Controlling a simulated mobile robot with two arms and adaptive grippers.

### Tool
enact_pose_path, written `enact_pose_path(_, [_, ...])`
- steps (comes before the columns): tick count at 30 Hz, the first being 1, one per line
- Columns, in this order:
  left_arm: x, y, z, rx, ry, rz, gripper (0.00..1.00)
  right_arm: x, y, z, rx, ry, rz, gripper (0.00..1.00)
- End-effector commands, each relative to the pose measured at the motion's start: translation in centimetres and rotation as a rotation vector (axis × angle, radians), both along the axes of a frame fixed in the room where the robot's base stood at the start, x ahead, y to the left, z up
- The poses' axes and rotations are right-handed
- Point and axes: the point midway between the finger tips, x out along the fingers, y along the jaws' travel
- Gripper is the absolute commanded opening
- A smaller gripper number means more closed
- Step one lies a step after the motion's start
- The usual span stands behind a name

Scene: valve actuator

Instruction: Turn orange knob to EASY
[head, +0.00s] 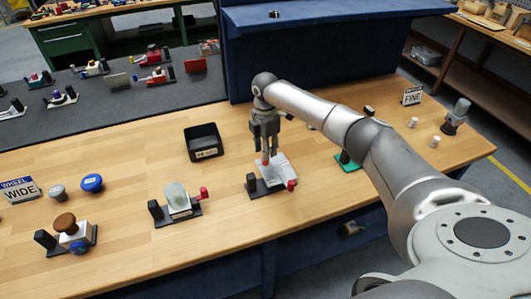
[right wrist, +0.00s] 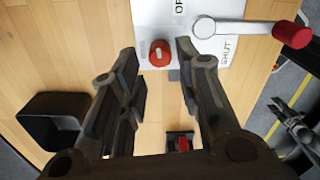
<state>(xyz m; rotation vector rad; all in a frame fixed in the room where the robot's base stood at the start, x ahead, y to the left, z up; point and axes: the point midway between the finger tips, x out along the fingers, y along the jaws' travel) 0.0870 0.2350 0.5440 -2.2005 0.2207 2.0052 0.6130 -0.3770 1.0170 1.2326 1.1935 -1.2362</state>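An orange-red knob (right wrist: 159,53) sits on a white plate (right wrist: 230,12) in the right wrist view, with a white pointer mark on it. My right gripper (right wrist: 156,50) is open. Its fingertips lie either side of the knob in the picture, with gaps on both sides; height above it is unclear. In the head view, my right gripper (head: 267,158) points down at the white valve unit (head: 280,172), and the knob itself cannot be made out. The plate reads "SHUT" and a partly cut "OP". No EASY label is readable. My left gripper is not clearly seen.
A lever with a red end (right wrist: 292,35) sticks out beside the plate. A black bin (head: 204,142) stands behind and left. Another unit with a red lever (head: 180,202) is further left. A dark jointed part (right wrist: 298,125) shows at the wrist view's right edge.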

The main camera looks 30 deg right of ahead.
Motion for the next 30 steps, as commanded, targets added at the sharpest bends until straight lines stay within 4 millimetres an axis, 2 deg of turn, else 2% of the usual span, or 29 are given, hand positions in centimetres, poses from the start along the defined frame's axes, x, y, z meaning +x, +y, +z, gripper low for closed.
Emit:
enact_pose_path(3, [0.0,0.0,0.8,0.0,0.0,0.0,0.4,-0.1,0.1,-1.9,0.001,0.002,0.001,0.32])
enact_pose_path(9, [0.0,0.0,1.0,0.0,0.0,0.0,0.4,0.0,0.1,-3.6,0.001,0.0,0.002,0.32])
enact_pose_path(19, [0.0,0.1,1.0,0.0,0.001,0.0,0.4,0.0,0.1,-4.0,0.001,-0.002,0.003,0.32])
enact_pose_path(27, [-0.1,0.1,1.0,0.0,0.001,0.0,0.4,0.0,0.1,-4.0,0.001,-0.002,0.002,0.0])
enact_pose_path(30, [-0.1,0.1,1.0,0.001,0.001,0.0,0.4,0.0,0.1,-4.0,0.001,-0.002,0.004,0.0])
